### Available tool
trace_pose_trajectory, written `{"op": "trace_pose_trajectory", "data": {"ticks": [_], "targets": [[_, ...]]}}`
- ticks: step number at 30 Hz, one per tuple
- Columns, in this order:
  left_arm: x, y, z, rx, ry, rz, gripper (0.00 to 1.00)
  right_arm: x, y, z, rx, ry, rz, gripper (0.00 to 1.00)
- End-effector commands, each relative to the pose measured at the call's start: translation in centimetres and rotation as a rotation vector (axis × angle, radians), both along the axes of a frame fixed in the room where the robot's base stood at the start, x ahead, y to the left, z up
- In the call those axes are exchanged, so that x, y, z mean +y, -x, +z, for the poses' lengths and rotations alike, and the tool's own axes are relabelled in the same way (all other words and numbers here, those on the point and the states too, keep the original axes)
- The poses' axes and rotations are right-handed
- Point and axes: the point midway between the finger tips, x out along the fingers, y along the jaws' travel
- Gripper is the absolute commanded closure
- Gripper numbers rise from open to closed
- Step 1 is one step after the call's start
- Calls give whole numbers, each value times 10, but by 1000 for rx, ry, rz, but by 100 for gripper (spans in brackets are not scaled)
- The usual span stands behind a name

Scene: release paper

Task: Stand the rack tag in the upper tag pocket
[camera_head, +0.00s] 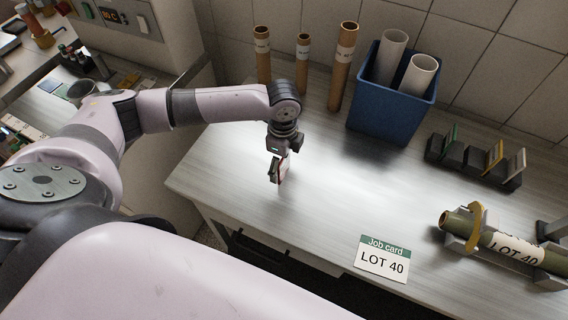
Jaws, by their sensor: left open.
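My left gripper (278,172) points down over the left part of the table, with its fingers just above the surface or near it. It is open. A small dark piece with pale and reddish edges shows at its fingertips, and I cannot tell whether this is a finger or a tag. A dark rack (476,162) with several slots stands at the right; a green tag (452,134), a yellow tag (494,155) and a pale tag (517,161) stand upright in it. I cannot tell which pocket is the upper one. My right gripper is out of view.
A blue bin (385,118) with white rolls and several brown tubes (343,66) stand at the back. A job card (384,259) reading LOT 40 lies at the front edge. An olive tube (502,246) labelled LOT 40 rests in a holder at right. The table's middle is clear.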

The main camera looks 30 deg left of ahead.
Motion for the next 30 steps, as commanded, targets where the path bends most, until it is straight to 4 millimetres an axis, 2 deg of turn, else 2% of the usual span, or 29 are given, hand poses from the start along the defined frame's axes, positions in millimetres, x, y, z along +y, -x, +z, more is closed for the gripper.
{"op": "trace_pose_trajectory", "data": {"ticks": [2,24,30], "targets": [[0,0,0,0,0,0,20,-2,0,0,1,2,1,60],[0,0,1,0,0,0,70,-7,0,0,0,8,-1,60],[0,0,2,0,0,0,70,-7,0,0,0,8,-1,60]]}}
